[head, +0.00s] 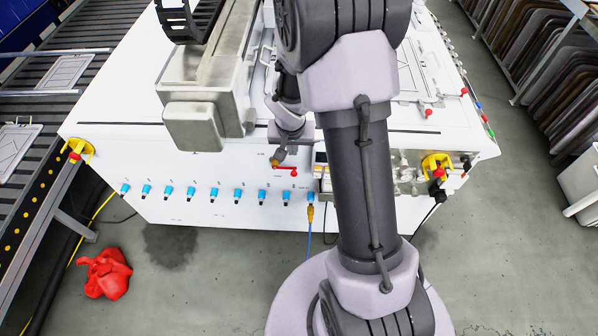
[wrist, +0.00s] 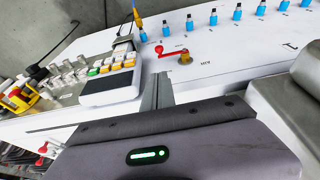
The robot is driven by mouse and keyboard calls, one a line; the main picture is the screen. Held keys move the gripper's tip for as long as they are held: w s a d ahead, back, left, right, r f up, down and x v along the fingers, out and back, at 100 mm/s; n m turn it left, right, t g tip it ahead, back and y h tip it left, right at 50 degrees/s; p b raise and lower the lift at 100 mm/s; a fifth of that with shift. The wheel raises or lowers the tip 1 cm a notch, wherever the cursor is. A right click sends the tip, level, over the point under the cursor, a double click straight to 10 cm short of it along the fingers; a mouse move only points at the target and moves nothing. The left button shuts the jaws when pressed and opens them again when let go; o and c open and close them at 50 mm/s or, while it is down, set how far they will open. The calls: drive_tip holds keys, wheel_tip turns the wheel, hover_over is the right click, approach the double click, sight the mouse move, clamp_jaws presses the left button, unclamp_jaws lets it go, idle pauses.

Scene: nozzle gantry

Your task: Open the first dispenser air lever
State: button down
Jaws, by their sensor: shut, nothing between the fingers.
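The air lever (head: 286,168) is a small red handle on a brass valve, on the front face of the white machine. In the head view it lies sideways, just below my gripper (head: 280,156). In the wrist view the red lever (wrist: 171,53) and its brass body (wrist: 185,58) sit just beyond my fingertips (wrist: 158,80), with an upside-down label beside them. My fingers are together and hold nothing. The lever appears apart from the fingertips in the wrist view; contact is hard to judge in the head view.
A row of blue fittings (head: 190,193) runs along the machine's front. A button panel (wrist: 112,78) stands beside the lever. A yellow-and-red switch (head: 437,166) is at right. A grey metal block (head: 193,126) juts out left of my gripper. A red cloth (head: 104,273) lies on the floor.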

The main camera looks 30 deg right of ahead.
sight(295, 171)
drive_tip(key=b+x, duration=0.2)
drive_tip(key=x, duration=0.2)
drive_tip(key=b+x, duration=0.2)
drive_tip(key=x, duration=0.2)
drive_tip(key=b+x, duration=0.2)
drive_tip(key=x, duration=0.3)
drive_tip(key=shift+s+a+f+b, duration=0.15)
drive_tip(key=shift+s+a+b, duration=0.15)
drive_tip(key=shift+s, duration=0.1)
drive_tip(key=shift+f+b, duration=0.3)
drive_tip(key=shift+f, duration=0.2)
drive_tip(key=shift+s+d+r+p, duration=0.1)
drive_tip(key=shift+p, duration=0.7)
